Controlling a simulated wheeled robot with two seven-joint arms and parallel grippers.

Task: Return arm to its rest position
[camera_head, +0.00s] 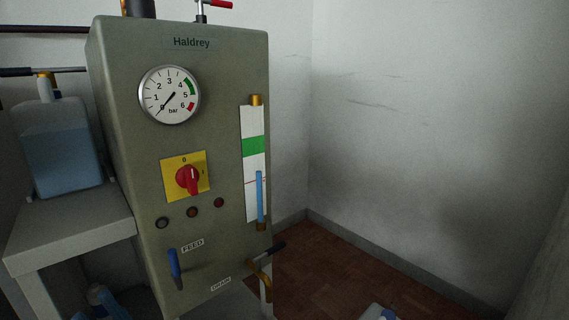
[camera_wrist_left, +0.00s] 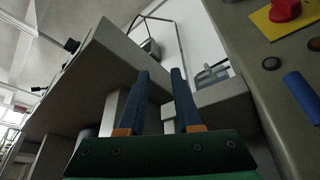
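My left gripper (camera_wrist_left: 161,76) shows in the left wrist view, its two blue fingers apart with nothing between them. The grey-green Haldrey machine (camera_head: 220,75) stands left of centre in the head view; its edge also shows at the right of the left wrist view (camera_wrist_left: 258,65), beside my gripper and apart from it. Its gauge (camera_head: 170,95) needle points near 0. The red rotary switch (camera_head: 188,180) sits on a yellow plate. The blue FEED lever (camera_head: 174,265) hangs down. The DRAIN lever (camera_head: 268,255) has a black handle pointing right.
A grey stand (camera_head: 70,230) left of the machine holds a blue-filled jug (camera_head: 62,145). Brown floor (camera_head: 325,265) right of the machine is mostly clear, bounded by walls.

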